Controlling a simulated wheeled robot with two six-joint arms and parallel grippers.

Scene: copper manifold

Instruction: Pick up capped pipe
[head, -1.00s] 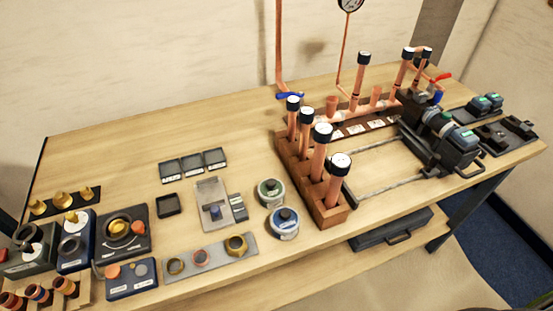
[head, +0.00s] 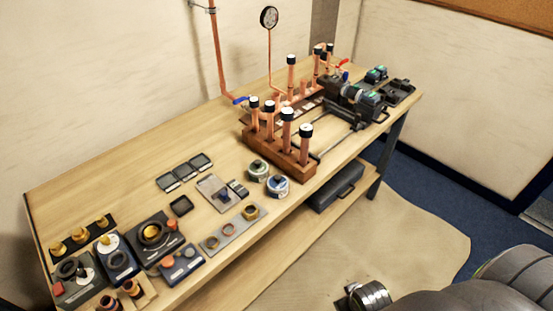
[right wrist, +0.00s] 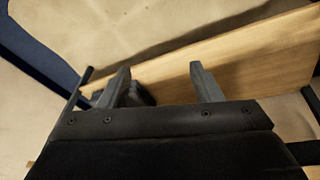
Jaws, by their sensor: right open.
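Several copper pipes with black caps and pale tops stand upright in a wooden rack (head: 290,168) in the head view. The nearest capped pipe (head: 304,148) is at the rack's front right end; another capped pipe (head: 286,133) stands behind it. More capped pipes stand on the copper manifold (head: 294,97) behind the rack, one a tall capped pipe (head: 291,76). In the right wrist view my right gripper (right wrist: 162,84) is open, with nothing between its fingers. No capped pipe shows there. My left gripper is out of view.
The wooden workbench (head: 110,187) holds two round tins (head: 277,185), small trays and tools left of the rack. A clamp machine (head: 356,97) stands right of it. A dark drawer (head: 335,188) hangs below the bench. Floor is open in front.

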